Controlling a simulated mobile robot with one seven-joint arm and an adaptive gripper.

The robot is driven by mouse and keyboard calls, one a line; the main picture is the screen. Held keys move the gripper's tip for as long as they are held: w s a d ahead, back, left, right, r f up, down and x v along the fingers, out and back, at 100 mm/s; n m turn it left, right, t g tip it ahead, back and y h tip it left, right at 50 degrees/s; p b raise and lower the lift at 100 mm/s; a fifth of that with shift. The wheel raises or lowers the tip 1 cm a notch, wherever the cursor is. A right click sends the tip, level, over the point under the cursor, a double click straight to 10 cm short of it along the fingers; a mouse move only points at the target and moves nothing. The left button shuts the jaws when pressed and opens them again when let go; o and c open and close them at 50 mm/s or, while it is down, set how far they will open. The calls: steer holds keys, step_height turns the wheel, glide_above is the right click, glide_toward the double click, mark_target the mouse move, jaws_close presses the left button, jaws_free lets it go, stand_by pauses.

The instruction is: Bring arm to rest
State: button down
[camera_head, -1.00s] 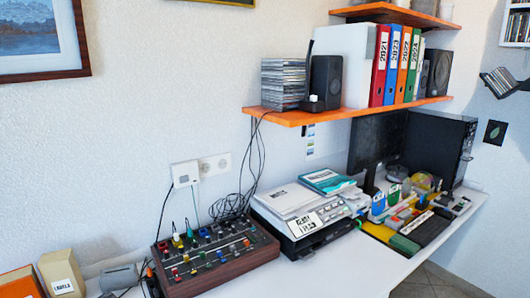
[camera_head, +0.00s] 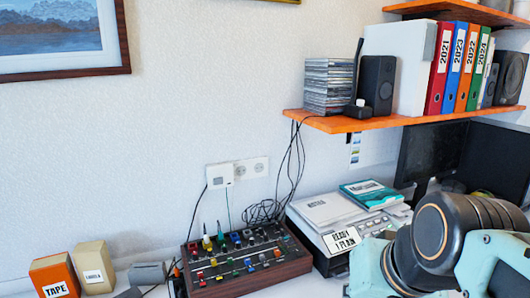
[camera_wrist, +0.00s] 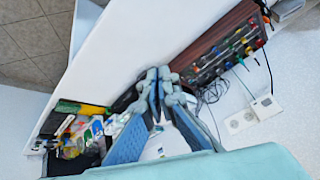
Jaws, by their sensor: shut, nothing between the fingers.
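My gripper (camera_wrist: 158,94) shows in the wrist view. Its blue-grey fingers come together at the tips, and nothing is held between them. In the head view only rounded links of my arm show at the lower right; the fingers are out of that view. In the wrist view the gripper is in front of the desk (camera_wrist: 110,50), which appears tilted. I cannot tell the exact gap between the fingers and the desk.
A mixer (camera_head: 247,264) and a printer (camera_head: 330,215) stand on the desk. An orange shelf (camera_head: 400,119) above holds a disc stack (camera_head: 329,87), a speaker (camera_head: 377,83) and binders. Boxes (camera_head: 93,267) stand at lower left.

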steer(key=s+a+f+n+g, duration=0.1)
steer(key=s+f+n, duration=0.1)
steer(key=s+f, duration=0.1)
step_height(320, 180, up, 16)
steer(key=p, duration=1.5)
steer(key=shift+s+f+h, duration=0.25)
steer(key=shift+h, duration=0.05)
steer(key=shift+a, duration=0.2)
